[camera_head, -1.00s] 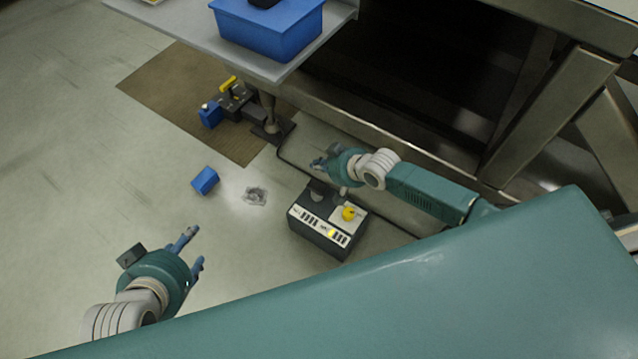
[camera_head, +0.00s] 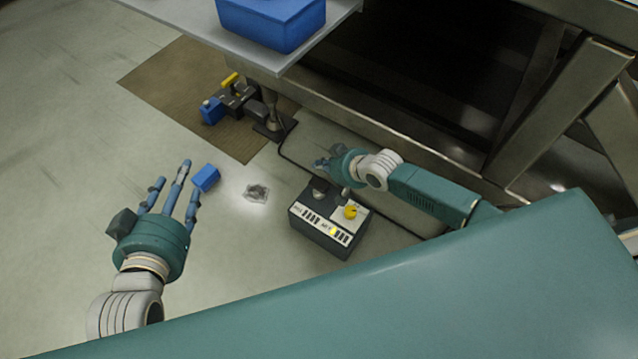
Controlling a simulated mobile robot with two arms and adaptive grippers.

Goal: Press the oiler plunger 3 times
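A dark box (camera_head: 331,250) with a pale labelled panel on top stands on the floor in the middle. It carries a yellow knob (camera_head: 351,211) and a round grey post (camera_head: 319,190). I cannot tell which part, if any, is the oiler plunger. My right gripper (camera_head: 322,163) is just behind the box, its fingers pointing left and small in view; no held thing shows, and I cannot tell whether it is open. My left gripper (camera_head: 170,192) is at the left with its fingers spread, open and empty, near a small blue block (camera_head: 206,178).
A clear crumpled piece (camera_head: 256,192) lies between the blue block and the box. A dark device with a yellow handle (camera_head: 229,80) stands on a brown mat (camera_head: 165,85). A blue bin (camera_head: 270,25) sits on a grey shelf (camera_head: 335,15) above. The left floor is clear.

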